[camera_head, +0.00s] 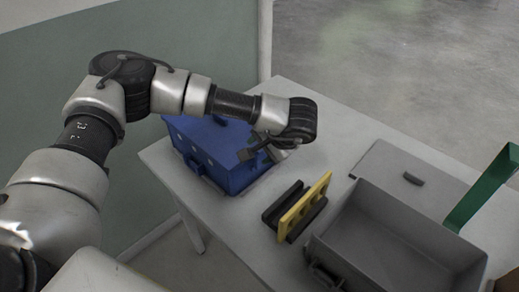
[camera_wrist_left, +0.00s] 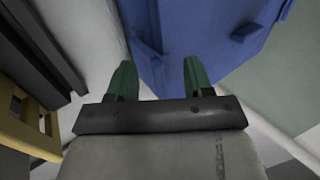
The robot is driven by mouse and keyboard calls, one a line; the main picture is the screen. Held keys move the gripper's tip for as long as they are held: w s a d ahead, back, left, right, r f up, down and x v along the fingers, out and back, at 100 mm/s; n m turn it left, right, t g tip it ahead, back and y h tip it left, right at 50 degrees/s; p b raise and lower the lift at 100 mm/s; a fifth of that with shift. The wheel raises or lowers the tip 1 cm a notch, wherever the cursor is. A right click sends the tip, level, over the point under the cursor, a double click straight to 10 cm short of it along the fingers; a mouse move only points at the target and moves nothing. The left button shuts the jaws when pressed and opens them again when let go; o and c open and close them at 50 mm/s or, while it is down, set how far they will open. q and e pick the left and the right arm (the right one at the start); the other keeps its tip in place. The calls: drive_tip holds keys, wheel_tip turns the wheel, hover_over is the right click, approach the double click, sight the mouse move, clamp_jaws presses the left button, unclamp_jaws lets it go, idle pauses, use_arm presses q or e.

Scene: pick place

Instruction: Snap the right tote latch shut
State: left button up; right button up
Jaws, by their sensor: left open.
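The blue tote (camera_head: 205,158) stands on the left part of the table, with several small pale spots on its near side. In the left wrist view the tote (camera_wrist_left: 205,25) fills the upper middle. Two dark blue latch-like parts stick out from it, one at the right (camera_wrist_left: 247,32) and one at the left (camera_wrist_left: 146,45), partly shaded. I cannot tell whether either is latched. My left gripper (camera_head: 262,150) is at the tote's right end. Its green fingers (camera_wrist_left: 158,68) are apart, with nothing between them. My arm hides part of the tote's top. My right gripper is not in view.
A yellow piece with holes (camera_head: 304,206) stands between black holders (camera_head: 284,203) right of the tote. A grey open bin (camera_head: 345,262) is at the front right, with a grey flat lid-like panel (camera_head: 385,172) behind it. A green bar (camera_head: 482,188) rises at the far right.

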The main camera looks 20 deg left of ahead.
use_arm(q)
drive_tip(key=v, duration=0.9)
